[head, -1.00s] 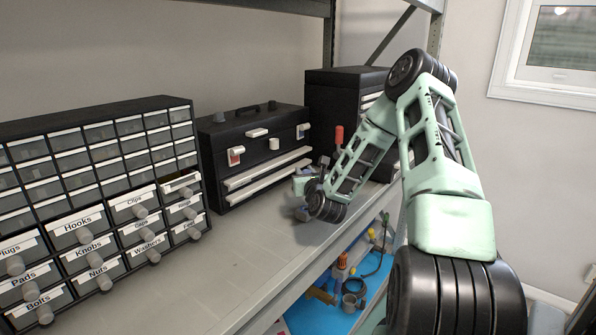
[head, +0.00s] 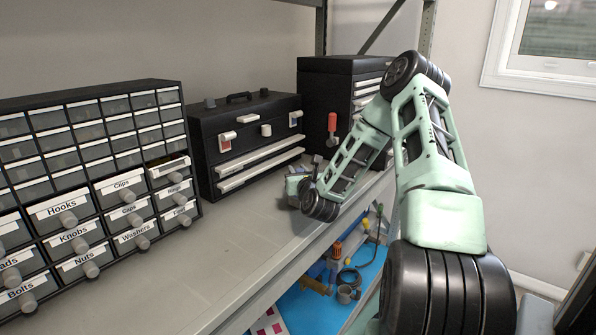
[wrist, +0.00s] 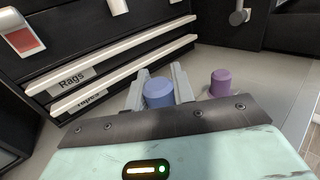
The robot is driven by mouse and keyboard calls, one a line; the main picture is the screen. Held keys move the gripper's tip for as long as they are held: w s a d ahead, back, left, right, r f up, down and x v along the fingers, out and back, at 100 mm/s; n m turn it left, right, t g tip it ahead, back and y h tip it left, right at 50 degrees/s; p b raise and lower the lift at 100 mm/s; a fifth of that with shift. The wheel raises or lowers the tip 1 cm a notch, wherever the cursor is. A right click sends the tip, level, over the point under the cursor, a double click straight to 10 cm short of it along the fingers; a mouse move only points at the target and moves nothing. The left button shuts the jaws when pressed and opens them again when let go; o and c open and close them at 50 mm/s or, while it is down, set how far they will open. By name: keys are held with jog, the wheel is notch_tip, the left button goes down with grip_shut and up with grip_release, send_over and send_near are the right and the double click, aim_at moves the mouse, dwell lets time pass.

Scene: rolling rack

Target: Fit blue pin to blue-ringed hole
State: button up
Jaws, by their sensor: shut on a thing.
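In the wrist view the blue pin (wrist: 158,93) stands between the two grey fingers of my gripper (wrist: 159,90), which are shut on it. Its round top faces the camera, and its lower part is hidden behind the gripper body. In the head view my gripper (head: 297,184) is small, low over the grey shelf in front of the black toolbox, and partly hidden by my wrist. I cannot make out the pin there. No blue-ringed hole shows in either view.
A purple pin (wrist: 220,83) stands on the shelf right of my gripper. The black toolbox (head: 246,140) is close behind. A labelled drawer cabinet (head: 92,190) stands at left. The shelf top (head: 215,245) between is clear. A lower blue shelf (head: 300,318) holds small items.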

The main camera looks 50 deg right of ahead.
jog(key=shift+f, duration=0.5)
jog(key=shift+f, duration=0.15)
jog(key=shift+f+b, duration=1.65)
jog(key=shift+f, duration=0.05)
jog(key=shift+f, duration=0.15)
jog(key=o, duration=1.1)
jog(key=shift+c, duration=0.2)
